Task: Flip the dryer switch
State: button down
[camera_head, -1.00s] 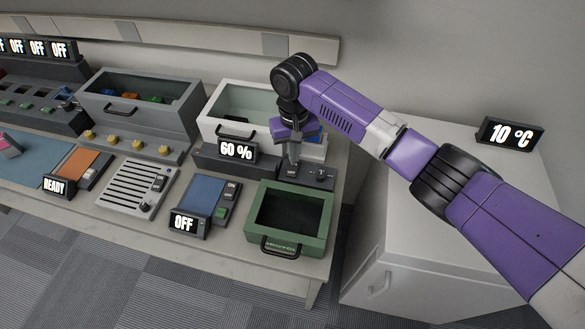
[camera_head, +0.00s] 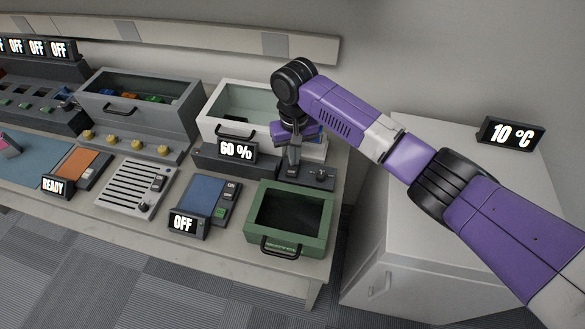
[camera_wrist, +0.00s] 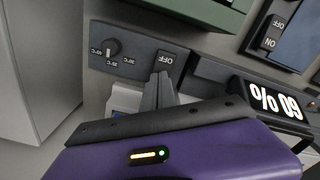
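The dark control panel (camera_head: 306,183) on the right end of the bench carries a rocker switch and a round knob (camera_head: 321,174). In the wrist view the rocker switch (camera_wrist: 168,61) shows OFF, beside the knob (camera_wrist: 112,46) with its temperature marks. The panel adjoins the white drawer unit (camera_head: 213,121) with the 60 % display (camera_head: 237,150). My gripper (camera_head: 292,160) points down at the switch. In the wrist view the grey fingertips (camera_wrist: 160,76) are together and empty, right at the switch's edge; whether they touch it I cannot tell.
A green open drawer box (camera_head: 318,229) stands just in front of the panel. To its left are a blue pad unit (camera_head: 202,194) with an OFF display (camera_head: 184,223) and a slatted plate (camera_head: 134,185). A white cabinet (camera_head: 430,250) with a 10 °C display (camera_head: 511,134) stands right of the bench.

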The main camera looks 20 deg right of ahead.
jog(key=shift+f, duration=0.25)
jog(key=shift+r, duration=0.15)
notch_tip(320, 180, up, 7)
jog(key=p, duration=0.7)
dwell(0.6)
